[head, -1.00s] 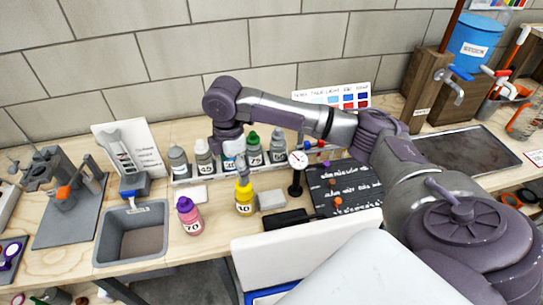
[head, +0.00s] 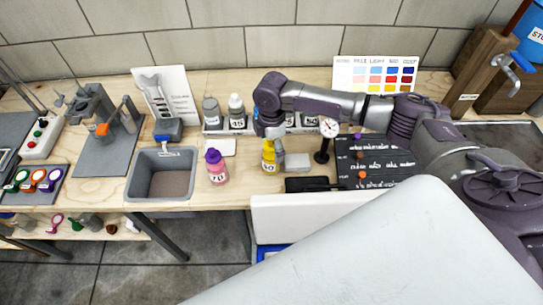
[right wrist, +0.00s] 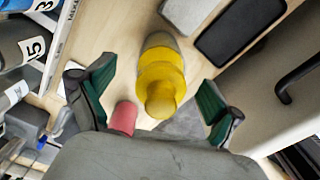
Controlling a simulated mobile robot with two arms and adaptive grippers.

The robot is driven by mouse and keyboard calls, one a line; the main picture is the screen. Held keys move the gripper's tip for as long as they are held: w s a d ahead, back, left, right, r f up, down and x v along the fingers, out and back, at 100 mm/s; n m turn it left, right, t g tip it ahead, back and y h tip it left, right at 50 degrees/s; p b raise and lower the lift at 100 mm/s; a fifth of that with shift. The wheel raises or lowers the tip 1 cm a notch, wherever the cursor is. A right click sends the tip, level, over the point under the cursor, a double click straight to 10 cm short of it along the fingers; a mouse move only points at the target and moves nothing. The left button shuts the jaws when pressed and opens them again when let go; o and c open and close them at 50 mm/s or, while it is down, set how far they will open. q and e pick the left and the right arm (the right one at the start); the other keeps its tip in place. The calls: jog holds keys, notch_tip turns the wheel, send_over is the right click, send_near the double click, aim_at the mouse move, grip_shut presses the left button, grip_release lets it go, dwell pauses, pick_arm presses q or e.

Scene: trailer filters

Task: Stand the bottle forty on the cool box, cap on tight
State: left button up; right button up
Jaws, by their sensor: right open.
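A yellow bottle (head: 269,157) stands upright on the bench. Its two-digit label is too small to read surely, and my gripper hides its top in the head view. The right wrist view shows its yellow cap end (right wrist: 160,98) pointing at the camera. My right gripper (head: 268,131) is just above it, open, with a green-padded finger on either side in the right wrist view (right wrist: 153,98). The white box with blue low on its side (head: 320,212), which looks like the cool box, stands at the bench's front edge. Its top shows no bottle. My left gripper is out of view.
A pink bottle with purple cap (head: 216,168) stands left of the yellow one. A grey block (head: 297,162) and dial gauge (head: 323,145) are close on the right. A rack of capped bottles (head: 212,127) stands behind. A grey sink (head: 162,178) is at left.

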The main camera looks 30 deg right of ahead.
notch_tip(320, 180, down, 2)
jog(key=shift+a+f, duration=0.1)
jog(key=shift+f, duration=0.1)
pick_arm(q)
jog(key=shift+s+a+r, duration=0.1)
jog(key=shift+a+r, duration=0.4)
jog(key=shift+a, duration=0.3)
pick_arm(e)
jog(key=shift+f, duration=0.4)
jog(key=shift+c, duration=0.4)
jog(key=c, duration=1.3)
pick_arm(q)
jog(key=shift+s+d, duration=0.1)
pick_arm(e)
grip_shut()
jog(key=shift+r, duration=0.1)
